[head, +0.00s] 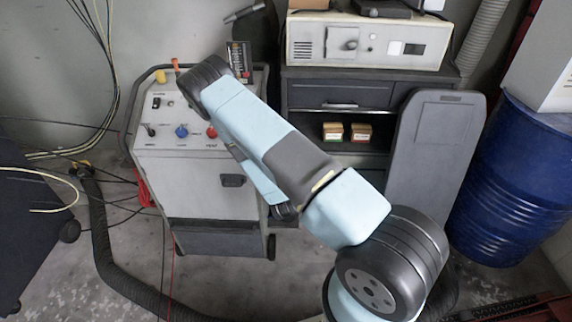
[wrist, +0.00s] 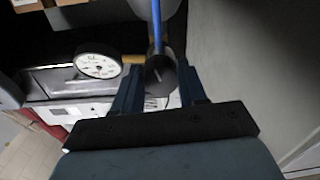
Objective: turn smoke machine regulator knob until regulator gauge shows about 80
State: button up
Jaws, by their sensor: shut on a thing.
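The smoke machine (head: 198,172) is a pale grey cabinet with a sloped control panel, left of centre in the head view. In the wrist view the round white regulator gauge (wrist: 98,66) faces me, left of my gripper; its needle is too small to read. The dark round regulator knob (wrist: 160,76), with a pale mark on its face, sits between my fingers. My gripper (wrist: 160,88) is shut on the knob. In the head view my arm hides the gripper, gauge and knob.
Blue (head: 181,131) and red (head: 211,132) knobs sit on the panel below my arm. A dark drawer cabinet (head: 345,93) and a blue drum (head: 510,185) stand to the right. A blue hose (wrist: 157,25) runs above the knob. A black hose (head: 107,250) lies on the floor.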

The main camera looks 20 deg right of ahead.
jog(key=shift+f+m, duration=0.1)
jog(key=shift+m, duration=0.2)
jog(key=o, duration=1.1)
jog(key=shift+c, duration=0.2)
jog(key=v, duration=1.3)
jog(key=shift+s, duration=0.4)
jog(key=shift+a, duration=0.1)
